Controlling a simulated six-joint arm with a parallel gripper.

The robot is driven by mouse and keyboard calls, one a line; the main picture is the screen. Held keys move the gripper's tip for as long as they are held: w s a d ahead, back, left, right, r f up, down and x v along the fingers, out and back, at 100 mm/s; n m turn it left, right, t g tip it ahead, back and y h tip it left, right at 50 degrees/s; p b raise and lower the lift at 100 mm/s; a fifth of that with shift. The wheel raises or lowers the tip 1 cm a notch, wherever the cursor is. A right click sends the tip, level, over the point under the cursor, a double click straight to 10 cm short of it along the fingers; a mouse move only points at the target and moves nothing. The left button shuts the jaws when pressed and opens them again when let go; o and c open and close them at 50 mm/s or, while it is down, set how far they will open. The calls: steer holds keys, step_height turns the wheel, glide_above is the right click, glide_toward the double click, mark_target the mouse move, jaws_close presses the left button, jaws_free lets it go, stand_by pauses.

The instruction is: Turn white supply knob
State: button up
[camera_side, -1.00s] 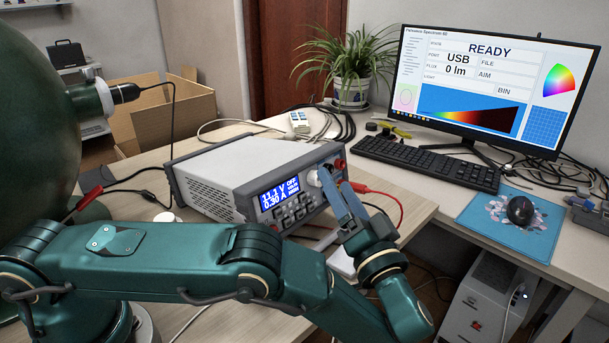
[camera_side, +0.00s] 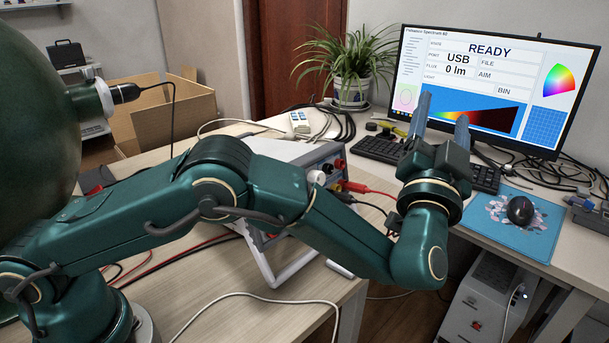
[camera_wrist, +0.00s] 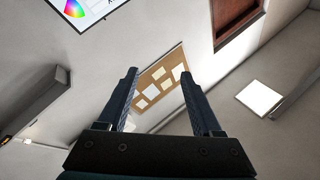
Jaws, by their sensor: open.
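The power supply (camera_side: 285,150) is a white and grey box on the wooden table, largely hidden behind my arm in the side view. Its display and buttons are covered. A white knob (camera_side: 317,177) shows on the right part of its front, just above my forearm. My gripper (camera_side: 443,108) is open and empty, fingers pointing up, well to the right of the knob and in front of the monitor. In the wrist view, my gripper (camera_wrist: 158,74) has nothing between its fingers, and the supply is out of that view.
The monitor (camera_side: 490,85) reads READY, with a keyboard (camera_side: 375,149), a blue mouse pad (camera_side: 487,225) and a mouse (camera_side: 520,210). Red and black leads (camera_side: 370,190) run from the supply's front. A large green sphere (camera_side: 35,110) stands at left. A pinboard (camera_wrist: 158,87) shows in the wrist view.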

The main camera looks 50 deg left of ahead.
steer(key=s+d+r+m+h, duration=0.1)
steer(key=d+r+m+h, duration=0.1)
steer(key=d+m+h, duration=0.6)
steer(key=shift+s+d+r+m+h, duration=0.15)
steer(key=shift+s+d+m+h, duration=0.15)
steer(key=shift+d+h, duration=2.35)
steer(key=shift+a+h, duration=0.85)
